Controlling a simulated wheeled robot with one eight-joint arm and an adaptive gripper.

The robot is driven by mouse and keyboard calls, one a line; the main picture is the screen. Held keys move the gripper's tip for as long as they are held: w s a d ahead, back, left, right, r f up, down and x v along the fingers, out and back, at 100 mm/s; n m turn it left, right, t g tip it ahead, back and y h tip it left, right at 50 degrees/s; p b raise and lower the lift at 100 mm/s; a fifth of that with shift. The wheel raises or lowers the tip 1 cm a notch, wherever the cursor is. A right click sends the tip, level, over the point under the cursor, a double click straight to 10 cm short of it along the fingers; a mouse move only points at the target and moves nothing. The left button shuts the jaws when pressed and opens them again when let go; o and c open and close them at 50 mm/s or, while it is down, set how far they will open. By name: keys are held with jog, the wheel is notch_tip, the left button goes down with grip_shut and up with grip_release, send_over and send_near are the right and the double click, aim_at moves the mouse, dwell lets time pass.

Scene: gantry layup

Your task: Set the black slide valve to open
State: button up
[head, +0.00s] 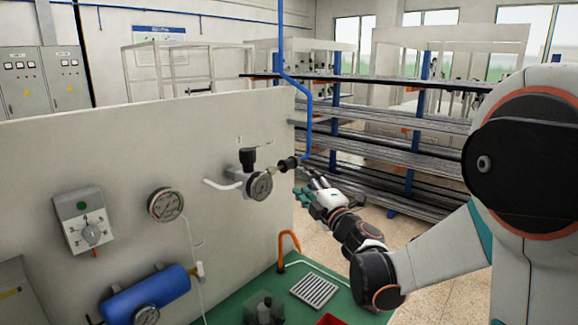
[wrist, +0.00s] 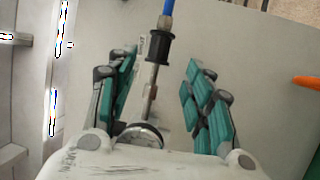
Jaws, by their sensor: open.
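The black slide valve (head: 288,163) is a small dark sleeve on the pipe to the right of a gauge, on the grey panel. A blue hose joins it. In the wrist view the black sleeve (wrist: 158,47) sits between the hose and a metal stem. My gripper (head: 308,186) is just right of and below the valve in the head view. In the wrist view my gripper (wrist: 160,65) is open, with teal pads on either side of the valve line. I see clear gaps between the pads and the sleeve. The sleeve's exact slide position cannot be told.
A regulator with a black knob (head: 247,158) and a round gauge (head: 260,186) are left of the valve. Another gauge (head: 165,204), a switch box (head: 85,220) and a blue cylinder (head: 150,295) are further left. An orange hook-shaped pipe (head: 287,243) stands on the green bench (head: 342,295) below.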

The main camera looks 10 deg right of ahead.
aim_at(290, 167)
jog(key=b+x, duration=0.1)
jog(key=x, duration=1)
jog(key=shift+w+a+r, duration=0.1)
jog(key=shift+w, duration=0.1)
